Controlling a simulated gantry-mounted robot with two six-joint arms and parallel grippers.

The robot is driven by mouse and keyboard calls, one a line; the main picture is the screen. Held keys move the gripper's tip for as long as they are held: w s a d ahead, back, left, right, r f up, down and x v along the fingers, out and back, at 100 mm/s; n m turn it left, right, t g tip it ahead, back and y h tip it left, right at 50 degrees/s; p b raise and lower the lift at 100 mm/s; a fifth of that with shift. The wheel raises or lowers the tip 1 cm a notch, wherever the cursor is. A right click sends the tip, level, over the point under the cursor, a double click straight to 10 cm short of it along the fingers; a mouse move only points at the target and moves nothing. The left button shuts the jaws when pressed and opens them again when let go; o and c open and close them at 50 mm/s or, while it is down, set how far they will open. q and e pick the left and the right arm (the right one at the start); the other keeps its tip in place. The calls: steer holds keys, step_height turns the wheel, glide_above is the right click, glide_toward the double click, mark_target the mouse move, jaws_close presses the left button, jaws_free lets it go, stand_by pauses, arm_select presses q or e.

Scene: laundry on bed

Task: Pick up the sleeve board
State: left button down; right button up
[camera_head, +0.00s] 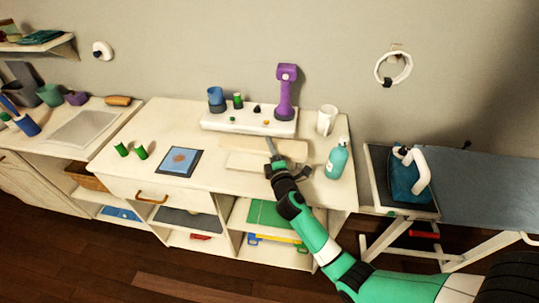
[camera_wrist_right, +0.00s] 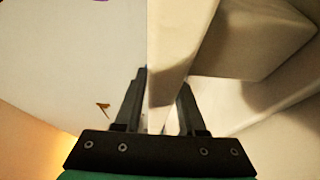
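The sleeve board (camera_head: 242,160) is a long cream board with an upper and a lower level. In the right wrist view a pale edge of the sleeve board (camera_wrist_right: 176,45) runs between the two fingers of that gripper (camera_wrist_right: 162,92). The fingers are apart, one on each side of it; whether they press on it is not clear. My left gripper is not in view.
A teal bottle (camera_head: 338,160) stands close to the right of my gripper, with a white mug (camera_head: 326,120) behind it. A purple tool (camera_head: 286,92) stands upright on a white base behind the board. The table's front left holds green spools (camera_head: 141,152) and a blue pad (camera_head: 181,161).

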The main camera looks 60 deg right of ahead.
jaws_close()
stand_by(1.1)
